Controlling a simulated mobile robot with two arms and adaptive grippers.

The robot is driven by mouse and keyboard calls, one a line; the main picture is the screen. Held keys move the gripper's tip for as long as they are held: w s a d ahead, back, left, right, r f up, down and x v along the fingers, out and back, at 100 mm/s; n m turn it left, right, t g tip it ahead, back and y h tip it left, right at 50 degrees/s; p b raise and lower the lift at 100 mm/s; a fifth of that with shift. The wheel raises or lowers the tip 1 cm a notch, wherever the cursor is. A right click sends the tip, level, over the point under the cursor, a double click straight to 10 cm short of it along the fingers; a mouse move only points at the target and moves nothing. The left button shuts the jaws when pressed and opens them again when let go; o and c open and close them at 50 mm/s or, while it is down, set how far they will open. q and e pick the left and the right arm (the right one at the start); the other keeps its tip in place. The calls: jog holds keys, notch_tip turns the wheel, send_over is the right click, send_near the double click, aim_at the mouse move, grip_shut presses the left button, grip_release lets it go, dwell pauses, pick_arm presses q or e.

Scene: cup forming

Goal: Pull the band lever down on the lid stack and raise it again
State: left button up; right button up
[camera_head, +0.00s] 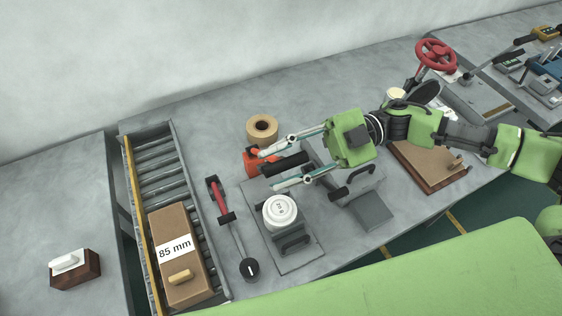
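The lid stack (281,212) is a short pile of white round lids on a grey base plate (299,262), left of and below my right gripper in the head view. My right gripper (270,169) comes in from the right with its two fingers spread. A black cylindrical grip (287,164) lies between the fingers, and it looks like the band lever's handle. A gap shows beside it, and I cannot tell whether either finger touches it. The gripper body and forearm hide part of the grey machine behind. My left gripper is not in view.
A red-handled tool (218,195) with a black round end lies left of the base plate. A roller conveyor (161,175) carries a brown box marked 85 mm (183,281). A tape roll (262,127) and an orange item (251,161) stand behind. A red handwheel (436,55) is at the back right.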

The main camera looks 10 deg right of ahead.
jog(key=shift+d, duration=0.1)
jog(key=w+d, duration=0.2)
jog(key=d, duration=0.9)
jog(key=shift+w+d, duration=0.15)
jog(key=shift+d, duration=0.2)
